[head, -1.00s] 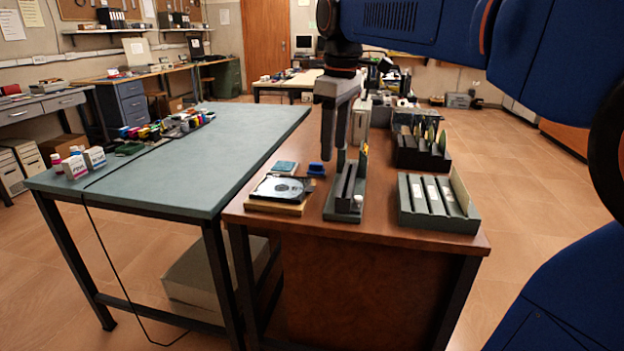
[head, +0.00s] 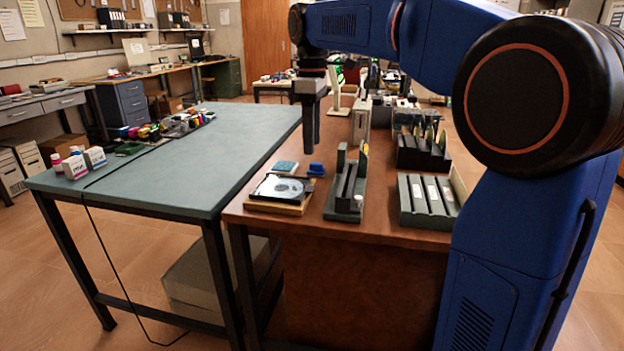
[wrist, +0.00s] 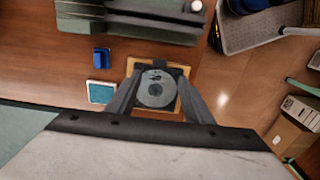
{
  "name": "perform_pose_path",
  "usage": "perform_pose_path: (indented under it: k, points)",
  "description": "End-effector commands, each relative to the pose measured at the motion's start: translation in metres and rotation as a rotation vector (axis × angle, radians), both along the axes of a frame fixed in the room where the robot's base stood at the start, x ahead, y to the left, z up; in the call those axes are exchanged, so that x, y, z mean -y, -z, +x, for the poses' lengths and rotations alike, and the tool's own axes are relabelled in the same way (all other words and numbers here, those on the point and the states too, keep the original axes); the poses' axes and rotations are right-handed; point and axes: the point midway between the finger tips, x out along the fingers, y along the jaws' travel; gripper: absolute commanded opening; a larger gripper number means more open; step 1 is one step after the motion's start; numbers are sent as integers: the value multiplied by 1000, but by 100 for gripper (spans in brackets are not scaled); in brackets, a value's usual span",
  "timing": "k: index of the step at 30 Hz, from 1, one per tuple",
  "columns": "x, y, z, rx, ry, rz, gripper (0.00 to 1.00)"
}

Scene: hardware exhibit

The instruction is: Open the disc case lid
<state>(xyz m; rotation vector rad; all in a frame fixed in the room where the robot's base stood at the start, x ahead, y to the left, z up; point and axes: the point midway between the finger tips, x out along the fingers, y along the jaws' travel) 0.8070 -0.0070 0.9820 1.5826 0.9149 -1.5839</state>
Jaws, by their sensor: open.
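The disc case (head: 281,188) lies flat on a light wooden block (head: 274,208) at the front left of the brown desk. A silvery disc shows in it. I cannot make out whether its lid is shut or see the lid's edge. My gripper (head: 309,140) hangs fingers down above the desk, empty, and appears higher and farther back than the case. In the wrist view the case (wrist: 157,90) appears between the two spread fingers of the gripper (wrist: 163,80), with no visible contact. The fingers hide parts of the wooden block's sides there.
A teal box (head: 285,167) and a blue object (head: 316,169) lie just behind the case. A dark upright holder (head: 347,190) stands to its right. A grey slotted tray (head: 428,200) and a black rack (head: 424,155) are farther right. The teal table (head: 190,150) adjoins on the left.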

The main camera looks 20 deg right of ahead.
Motion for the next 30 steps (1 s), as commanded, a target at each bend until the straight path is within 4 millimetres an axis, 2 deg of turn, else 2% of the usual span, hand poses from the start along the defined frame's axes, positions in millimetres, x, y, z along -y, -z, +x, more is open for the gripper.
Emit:
perform_pose_path:
  k: [12, 18, 24, 30]
  points:
    - [0, 74, 0, -1, 0, 0, 47]
    - [0, 101, 0, -1, 1, 0, 47]
    - [0, 114, 0, 0, 1, 0, 47]
    - [0, 116, 0, 1, 1, -1, 47]
